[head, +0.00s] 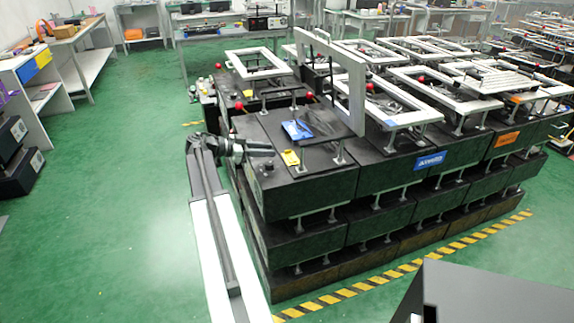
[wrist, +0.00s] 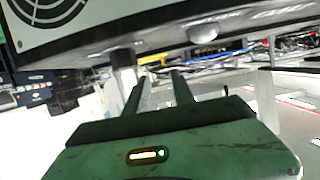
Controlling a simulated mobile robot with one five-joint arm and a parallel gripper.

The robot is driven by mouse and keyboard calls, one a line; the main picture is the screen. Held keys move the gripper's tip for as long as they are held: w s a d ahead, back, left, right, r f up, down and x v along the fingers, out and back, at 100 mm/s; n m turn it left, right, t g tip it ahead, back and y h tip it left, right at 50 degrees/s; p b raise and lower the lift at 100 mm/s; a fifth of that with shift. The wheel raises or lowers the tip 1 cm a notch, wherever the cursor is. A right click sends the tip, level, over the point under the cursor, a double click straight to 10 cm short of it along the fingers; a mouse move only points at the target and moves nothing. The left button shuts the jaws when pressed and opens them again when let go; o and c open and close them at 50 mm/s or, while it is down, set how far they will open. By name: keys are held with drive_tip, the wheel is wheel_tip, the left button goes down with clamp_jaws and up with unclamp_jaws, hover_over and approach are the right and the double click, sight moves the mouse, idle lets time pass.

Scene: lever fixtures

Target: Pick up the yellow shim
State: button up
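The yellow shim (head: 291,158) is a small flat yellow piece on top of the near-left black box, beside a raised plate. My gripper (head: 272,148) is just left of it in the head view, low over the box top, apart from the shim. In the wrist view my gripper (wrist: 161,76) shows two dark fingers spread apart with nothing between them. A yellow strip (wrist: 152,59) shows just beyond the fingertips in the wrist view; it looks like the shim, seen edge-on.
A blue piece (head: 297,130) lies on the raised plate, with an upright white frame (head: 349,88) behind it. Red-knobbed levers (head: 239,106) stand nearby. Green floor at left is open.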

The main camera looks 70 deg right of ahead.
sight(283, 155)
drive_tip(key=b+x, duration=0.1)
drive_tip(key=x, duration=0.6)
drive_tip(key=shift+w+d+b, duration=0.2)
drive_tip(key=shift+d+b, duration=0.05)
drive_tip(key=shift+b, duration=0.1)
clamp_jaws()
